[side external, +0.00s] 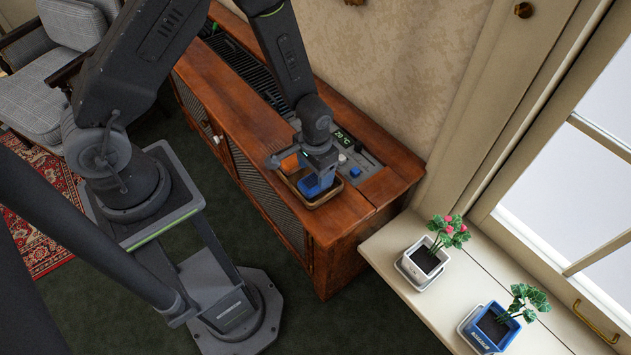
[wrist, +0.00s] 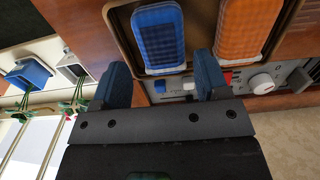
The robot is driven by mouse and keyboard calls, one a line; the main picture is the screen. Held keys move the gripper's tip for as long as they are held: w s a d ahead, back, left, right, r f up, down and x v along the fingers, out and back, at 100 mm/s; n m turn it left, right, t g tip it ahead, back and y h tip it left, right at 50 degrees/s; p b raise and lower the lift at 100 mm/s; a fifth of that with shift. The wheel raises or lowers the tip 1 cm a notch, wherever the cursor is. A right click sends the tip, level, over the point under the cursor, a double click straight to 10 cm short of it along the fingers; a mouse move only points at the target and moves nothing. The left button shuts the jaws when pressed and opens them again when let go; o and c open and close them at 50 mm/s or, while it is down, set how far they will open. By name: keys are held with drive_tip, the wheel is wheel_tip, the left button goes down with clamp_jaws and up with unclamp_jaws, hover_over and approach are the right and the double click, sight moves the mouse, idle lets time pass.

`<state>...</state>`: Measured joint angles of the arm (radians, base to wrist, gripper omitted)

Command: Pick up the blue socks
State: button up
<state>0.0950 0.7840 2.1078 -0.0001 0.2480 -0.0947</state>
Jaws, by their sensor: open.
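The blue socks (wrist: 160,38) show in the wrist view as a rounded blue bundle with a pale lower edge. They lie in a brown-rimmed tray (wrist: 113,30), left of an orange bundle (wrist: 247,28). My gripper (wrist: 161,62) is open, its two dark blue fingers apart, with the socks' near end ahead of the gap between them. In the side external view my gripper (side external: 319,180) is low over the tray (side external: 328,201). Blue shows there, but I cannot tell fingers from socks. The orange bundle (side external: 290,164) is left of the gripper.
The tray sits on a wooden cabinet (side external: 240,130) beside a control panel (side external: 352,160) with a lit display and knobs. A windowsill (side external: 400,250) at the right holds a white flowerpot (side external: 425,263) and a blue flowerpot (side external: 493,327). The wall is close behind the cabinet.

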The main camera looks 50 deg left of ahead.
sight(316, 179)
drive_tip(key=shift+w+a+f, duration=0.1)
drive_tip(key=shift+f, duration=2.2)
drive_tip(key=c, duration=0.7)
drive_tip(key=shift+r, duration=0.1)
